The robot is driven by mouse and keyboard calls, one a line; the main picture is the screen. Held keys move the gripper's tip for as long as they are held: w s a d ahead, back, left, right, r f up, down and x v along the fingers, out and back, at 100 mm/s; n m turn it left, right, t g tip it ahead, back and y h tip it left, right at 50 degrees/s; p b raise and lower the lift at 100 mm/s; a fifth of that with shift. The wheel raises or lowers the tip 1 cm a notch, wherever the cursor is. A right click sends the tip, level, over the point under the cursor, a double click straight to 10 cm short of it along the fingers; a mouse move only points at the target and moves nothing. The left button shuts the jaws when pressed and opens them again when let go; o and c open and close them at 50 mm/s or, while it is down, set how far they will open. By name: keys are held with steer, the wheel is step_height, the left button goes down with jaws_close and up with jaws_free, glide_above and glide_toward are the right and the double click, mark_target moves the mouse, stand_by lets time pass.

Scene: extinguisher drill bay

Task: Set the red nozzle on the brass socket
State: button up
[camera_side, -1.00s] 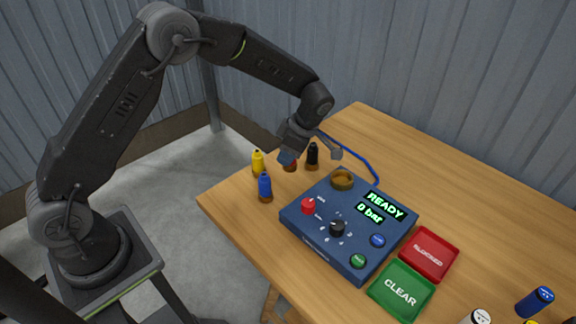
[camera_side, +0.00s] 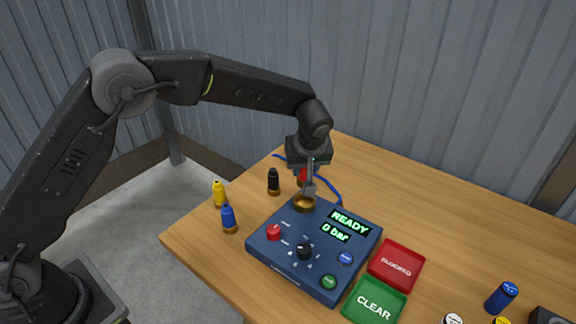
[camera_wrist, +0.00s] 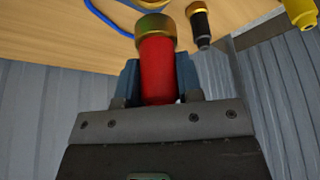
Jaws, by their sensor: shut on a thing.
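The red nozzle (camera_wrist: 158,70) is held between my gripper's jaws in the wrist view, with a brass-coloured ring (camera_wrist: 155,28) at its far end. In the side view only a bit of red shows beside the fingers. My gripper (camera_side: 308,188) is shut on the nozzle and points down just above the brass socket (camera_side: 304,204). The socket sits at the back corner of the blue panel (camera_side: 268,255). The fingers hide part of the socket and nozzle, so I cannot tell whether they touch.
A black nozzle (camera_side: 273,182), yellow nozzle (camera_side: 219,194) and blue nozzle (camera_side: 229,218) stand left of the panel. A blue hose (camera_side: 335,190) runs behind the socket. Red (camera_side: 397,265) and green (camera_side: 374,303) pads lie right of the panel. The table's back right is clear.

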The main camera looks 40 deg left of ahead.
steer(key=shift+d+f, duration=0.1)
steer(key=shift+f, duration=2.75)
steer(key=shift+f, duration=0.6)
steer(key=o, duration=0.7)
steer(key=v, duration=1.1)
